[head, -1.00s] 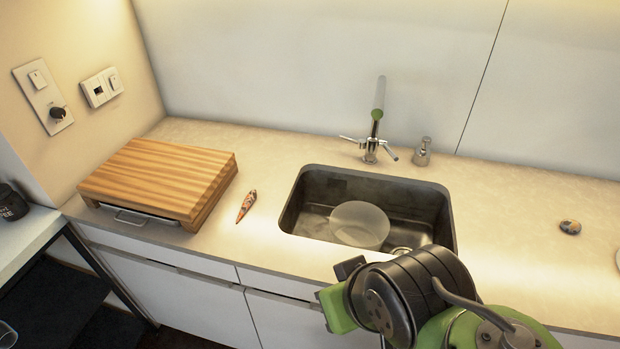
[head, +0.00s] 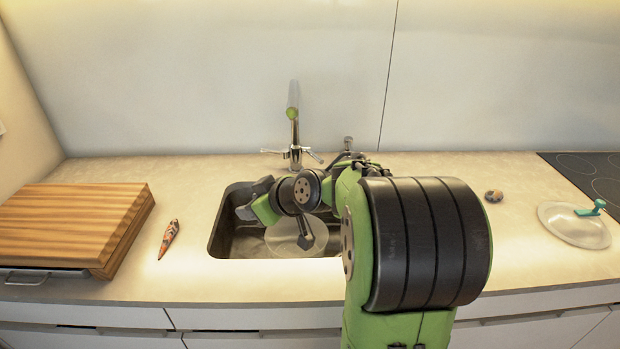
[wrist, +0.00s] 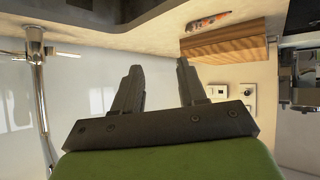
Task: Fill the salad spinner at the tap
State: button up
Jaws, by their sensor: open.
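The salad spinner bowl (head: 285,240), round and translucent, sits in the sink (head: 222,240), partly hidden by my arm. A round lid with a teal handle (head: 574,226) lies on the counter at the far right; it looks like the spinner's lid. The tap (head: 294,130) rises behind the sink, with levers at its base; I see no clear water stream. My gripper (head: 250,200) is over the left part of the sink, above and left of the bowl. In the wrist view my gripper (wrist: 158,75) is open and empty, and the tap (wrist: 38,80) appears at left.
A wooden board (head: 70,225) stands left of the sink, with a patterned, pointed object (head: 169,238) beside it. A soap dispenser (head: 347,145) is behind the sink. A small round object (head: 494,196) and a hob (head: 590,170) are to the right. Counter between is clear.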

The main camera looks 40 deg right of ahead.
jog(key=w+d+f+m+t+h+b, duration=0.1)
jog(key=d+f+t, duration=0.15)
jog(key=d, duration=0.55)
jog(key=w+d+f+m+t+b, duration=0.1)
jog(key=w+d+f+t+b, duration=0.15)
jog(key=d, duration=0.45)
jog(key=m+t+h, duration=0.2)
jog(key=h, duration=0.2)
send_near(319, 159)
jog(key=w, duration=0.3)
jog(key=w+d, duration=0.1)
jog(key=w, duration=0.3)
jog(key=w+d+f, duration=0.1)
jog(key=w, duration=0.2)
jog(key=shift+w+d, duration=0.1)
jog(key=shift+w, duration=0.3)
grip_shut()
